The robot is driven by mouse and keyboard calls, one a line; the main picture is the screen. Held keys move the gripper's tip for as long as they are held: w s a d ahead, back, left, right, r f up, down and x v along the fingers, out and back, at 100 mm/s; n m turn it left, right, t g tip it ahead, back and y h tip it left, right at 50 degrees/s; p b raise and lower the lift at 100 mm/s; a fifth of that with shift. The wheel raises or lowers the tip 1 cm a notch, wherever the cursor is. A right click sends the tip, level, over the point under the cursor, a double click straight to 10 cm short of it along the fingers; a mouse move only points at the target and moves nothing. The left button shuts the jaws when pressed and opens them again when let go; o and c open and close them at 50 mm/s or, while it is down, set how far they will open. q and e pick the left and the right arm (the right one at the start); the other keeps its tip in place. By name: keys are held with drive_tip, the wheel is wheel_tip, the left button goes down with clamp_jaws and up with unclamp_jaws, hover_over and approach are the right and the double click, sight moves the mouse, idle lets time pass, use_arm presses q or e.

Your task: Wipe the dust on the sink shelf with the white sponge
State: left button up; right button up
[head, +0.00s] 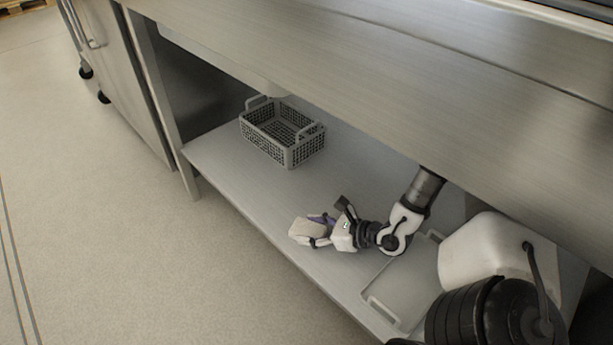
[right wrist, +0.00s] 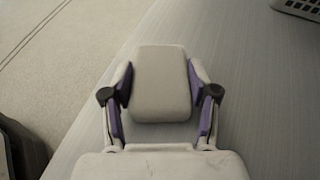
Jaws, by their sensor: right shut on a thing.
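The white sponge (head: 306,229) is held by my right gripper (head: 322,228) low over the sink shelf (head: 225,165), near its front edge. In the right wrist view the sponge (right wrist: 161,82) sits between the two purple-padded fingers of the gripper (right wrist: 161,92), which press on its sides. I cannot tell whether the sponge touches the shelf. The shelf is grey brushed metal, and it fills the middle of the right wrist view (right wrist: 245,80). No dust can be clearly made out on it. My left gripper does not show.
A grey mesh basket (head: 290,150) stands at the back left of the shelf. A pale tray (head: 400,290) and a white container (head: 490,255) are to the right. The counter (head: 400,75) overhangs the shelf. The shelf between basket and gripper is clear.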

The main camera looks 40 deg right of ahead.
sight(298, 218)
drive_tip(key=s+p, duration=0.1)
drive_tip(key=s, duration=0.2)
drive_tip(key=shift+s+d, duration=0.15)
drive_tip(key=shift+s, duration=0.05)
drive_tip(key=shift+f, duration=0.15)
drive_tip(key=shift+w+a+b, duration=0.15)
drive_tip(key=shift+w+b, duration=0.8)
drive_tip(key=shift+w, duration=0.9)
drive_tip(key=shift+w+a+b, duration=0.15)
drive_tip(key=shift+w+b, duration=0.75)
drive_tip(key=shift+w, duration=1.4)
drive_tip(key=w+b, duration=0.2)
drive_tip(key=w, duration=0.1)
drive_tip(key=shift+a, duration=0.15)
drive_tip(key=shift+w+b, duration=0.3)
drive_tip(key=shift+w, duration=0.1)
wheel_tip(298, 218, up, 6)
drive_tip(key=p, duration=0.5)
drive_tip(key=shift+p, duration=0.3)
